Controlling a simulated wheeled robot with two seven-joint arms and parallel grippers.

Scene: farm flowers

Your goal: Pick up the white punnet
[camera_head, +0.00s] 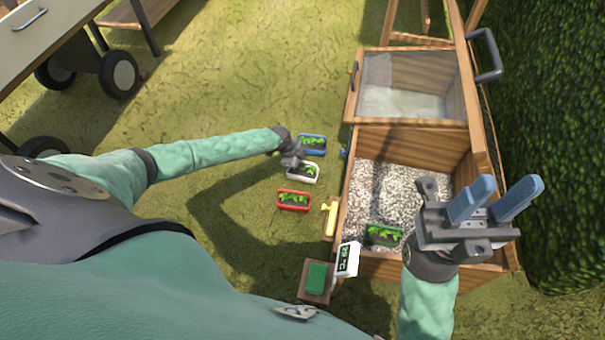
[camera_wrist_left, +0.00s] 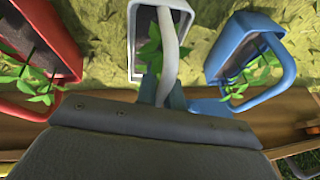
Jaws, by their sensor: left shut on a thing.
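The white punnet (camera_head: 302,173) holds a green plant and sits on the grass between the blue and red punnets. It also shows in the left wrist view (camera_wrist_left: 133,42), where its white handle (camera_wrist_left: 181,50) rises toward my gripper. My left gripper (camera_head: 291,160) is at the white punnet in the head view. In the left wrist view its blue fingertips (camera_wrist_left: 162,97) are shut on the white handle. My right gripper (camera_head: 494,200) has its two blue fingers apart and is empty, above the right side of the wooden planter.
A blue punnet (camera_head: 312,144) and a red punnet (camera_head: 293,200) stand close on either side. The wooden planter (camera_head: 338,215) holds gravel and a green-planted dark punnet (camera_head: 383,235). A green block (camera_head: 317,277) sits on a small wooden stand.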

